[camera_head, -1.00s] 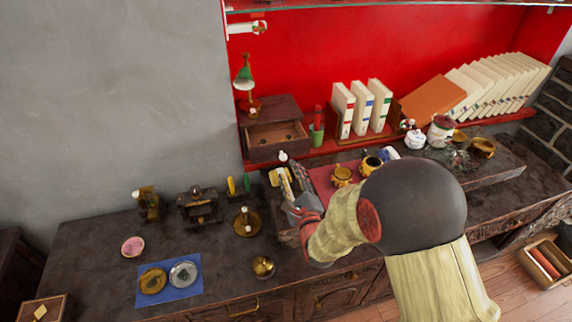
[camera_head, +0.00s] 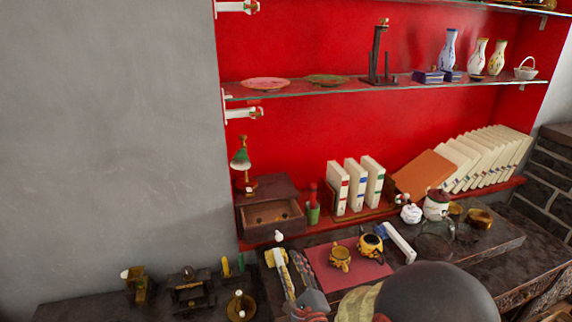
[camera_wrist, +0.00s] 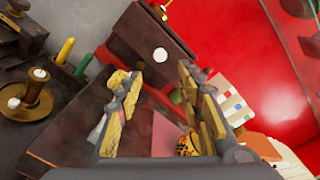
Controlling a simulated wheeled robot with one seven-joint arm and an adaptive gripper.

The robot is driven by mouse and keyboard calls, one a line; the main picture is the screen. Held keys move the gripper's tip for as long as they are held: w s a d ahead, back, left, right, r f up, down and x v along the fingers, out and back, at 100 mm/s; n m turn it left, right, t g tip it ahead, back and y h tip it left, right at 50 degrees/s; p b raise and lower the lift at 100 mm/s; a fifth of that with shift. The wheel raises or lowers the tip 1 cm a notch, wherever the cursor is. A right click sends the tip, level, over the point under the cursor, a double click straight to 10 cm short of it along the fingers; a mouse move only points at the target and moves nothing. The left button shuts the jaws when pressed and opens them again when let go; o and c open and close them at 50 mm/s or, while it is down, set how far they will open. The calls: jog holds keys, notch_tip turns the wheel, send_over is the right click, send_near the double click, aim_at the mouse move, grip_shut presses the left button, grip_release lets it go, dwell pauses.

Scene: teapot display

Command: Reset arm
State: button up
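My gripper (camera_head: 288,268) shows at the bottom of the head view, above the dark counter and left of the red mat (camera_head: 378,276). In the wrist view my gripper (camera_wrist: 162,88) has its two yellow-padded fingers spread wide, with nothing held between them. A brown-gold teapot (camera_head: 340,260) and a yellow and black teapot (camera_head: 370,246) stand on the red mat, to the right of my gripper and apart from it. My arm hides the front part of the counter.
A wooden box with an open drawer (camera_head: 272,217) and a green lamp (camera_head: 241,158) stand behind. White binders (camera_head: 355,187) stand on the red ledge. A glass shelf (camera_head: 340,86) with plates and vases runs above. A candle holder (camera_head: 240,305) stands to the left.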

jog(key=s+d+r+n+g+h, duration=0.3)
jog(key=s+d+r+n+g, duration=0.2)
jog(key=d+r+n, duration=0.5)
jog(key=s+d+r+n+g, duration=0.1)
jog(key=s+n, duration=0.3)
jog(key=s, duration=0.4)
jog(key=s+d+r+n+g+h, duration=0.1)
jog(key=s+d+n+g, duration=0.2)
jog(key=s+n, duration=0.2)
jog(key=s+d+r+n+g+h, duration=0.1)
jog(key=s+n, duration=0.3)
jog(key=s, duration=0.7)
jog(key=shift+s+d+r+g, duration=0.15)
jog(key=shift+s+d+g, duration=0.25)
jog(key=shift+d+g, duration=0.45)
